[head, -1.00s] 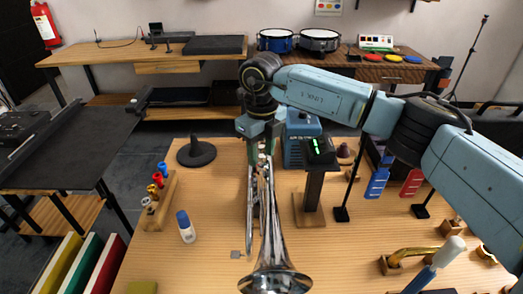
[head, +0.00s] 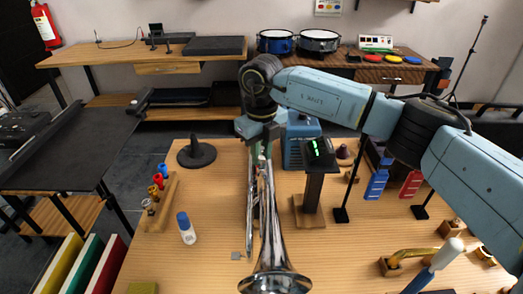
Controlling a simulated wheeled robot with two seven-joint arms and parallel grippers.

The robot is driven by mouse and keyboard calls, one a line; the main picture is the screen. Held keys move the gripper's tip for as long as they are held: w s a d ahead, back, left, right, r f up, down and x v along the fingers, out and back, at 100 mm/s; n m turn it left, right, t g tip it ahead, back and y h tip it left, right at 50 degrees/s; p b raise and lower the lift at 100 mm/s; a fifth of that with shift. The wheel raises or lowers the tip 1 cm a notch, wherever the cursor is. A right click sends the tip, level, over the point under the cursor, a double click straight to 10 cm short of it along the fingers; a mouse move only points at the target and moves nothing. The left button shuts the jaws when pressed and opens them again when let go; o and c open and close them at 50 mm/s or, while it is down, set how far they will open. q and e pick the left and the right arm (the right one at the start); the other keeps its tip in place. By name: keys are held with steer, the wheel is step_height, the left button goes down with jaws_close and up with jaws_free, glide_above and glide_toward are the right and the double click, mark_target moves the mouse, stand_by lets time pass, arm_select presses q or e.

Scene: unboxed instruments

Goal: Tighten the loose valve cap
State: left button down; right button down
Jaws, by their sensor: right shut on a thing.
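A silver trumpet (head: 268,230) lies lengthwise over the middle of the wooden table, its bell toward me. My right gripper (head: 261,150) points down over the trumpet's valve section at the far end. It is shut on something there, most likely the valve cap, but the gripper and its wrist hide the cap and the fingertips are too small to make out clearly. My left gripper is not in view.
A small display on a dark post (head: 313,185) stands just right of the trumpet. A black cone stand (head: 196,152), a rack of coloured valves (head: 158,195) and a blue-capped bottle (head: 186,228) stand to the left.

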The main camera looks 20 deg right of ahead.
steer(key=m+p, duration=0.1)
steer(key=m, duration=0.2)
steer(key=shift+m, duration=0.3)
steer(key=m+p, duration=0.1)
steer(key=m, duration=0.2)
steer(key=shift+m, duration=0.3)
steer(key=m+p, duration=0.2)
steer(key=m, duration=0.1)
steer(key=shift+r+m, duration=0.1)
steer(key=shift+m, duration=0.2)
steer(key=m+p, duration=0.1)
steer(key=m, duration=0.1)
steer(key=shift+m, duration=0.3)
steer(key=shift+m+p, duration=0.35)
steer(key=shift+m, duration=0.35)
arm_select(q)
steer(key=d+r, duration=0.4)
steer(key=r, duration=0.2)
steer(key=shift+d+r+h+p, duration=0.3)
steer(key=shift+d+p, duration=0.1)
arm_select(e)
steer(key=shift+m, duration=0.8)
